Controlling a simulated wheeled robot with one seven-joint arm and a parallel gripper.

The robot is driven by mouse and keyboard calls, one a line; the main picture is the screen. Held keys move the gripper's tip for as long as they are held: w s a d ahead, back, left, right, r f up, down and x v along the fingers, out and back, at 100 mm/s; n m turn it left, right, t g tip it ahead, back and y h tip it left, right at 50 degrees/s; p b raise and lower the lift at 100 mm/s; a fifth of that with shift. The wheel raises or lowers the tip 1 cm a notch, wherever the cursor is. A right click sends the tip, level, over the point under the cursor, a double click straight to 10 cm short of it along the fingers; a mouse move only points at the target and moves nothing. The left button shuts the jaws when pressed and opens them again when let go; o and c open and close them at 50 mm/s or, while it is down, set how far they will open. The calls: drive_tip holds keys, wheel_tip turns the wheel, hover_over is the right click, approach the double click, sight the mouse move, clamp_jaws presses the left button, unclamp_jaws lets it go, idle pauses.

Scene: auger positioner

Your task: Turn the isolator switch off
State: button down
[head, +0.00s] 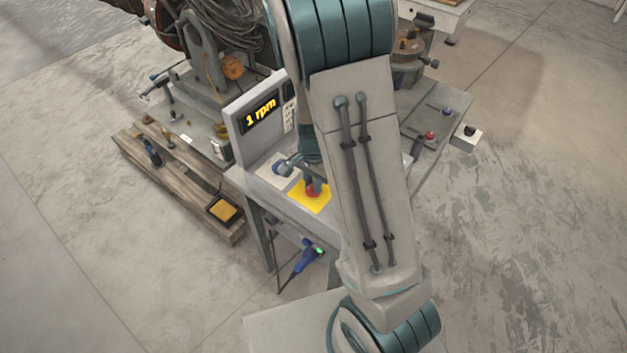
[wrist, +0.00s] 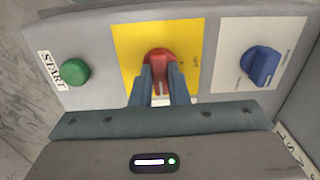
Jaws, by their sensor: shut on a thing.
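The isolator switch is a red rotary knob (wrist: 159,62) on a yellow plate (wrist: 126,48), in the middle of the grey control panel in the wrist view. My gripper (wrist: 161,85) has its two fingers on either side of the red handle and is shut on it. The handle points toward my gripper in the wrist view, and the fingers hide part of it. In the head view the red knob (head: 312,190) and yellow plate (head: 305,202) show beside my arm, with my gripper (head: 316,183) at the knob.
A blue knob (wrist: 260,65) on a white plate is right of the yellow plate, and a green button (wrist: 75,71) marked START is left. A display (head: 259,115) reading "1 rpm" stands behind the panel.

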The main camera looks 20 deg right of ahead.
drive_tip(key=n+b, duration=0.2)
drive_tip(key=n, duration=0.1)
drive_tip(key=shift+f+n+b, duration=0.15)
drive_tip(key=shift+n+b, duration=0.15)
drive_tip(key=shift+n, duration=0.1)
drive_tip(key=n+b, duration=0.3)
drive_tip(key=n, duration=0.2)
drive_tip(key=shift+n, duration=0.3)
drive_tip(key=n+b, duration=0.2)
drive_tip(key=n, duration=0.2)
drive_tip(key=shift+r+n+b, duration=0.2)
drive_tip(key=shift+n+b, duration=0.2)
drive_tip(key=shift+n, duration=1.7)
drive_tip(key=shift+w, duration=0.1)
drive_tip(key=c, duration=1.4)
unclamp_jaws()
drive_tip(key=shift+r, duration=0.1)
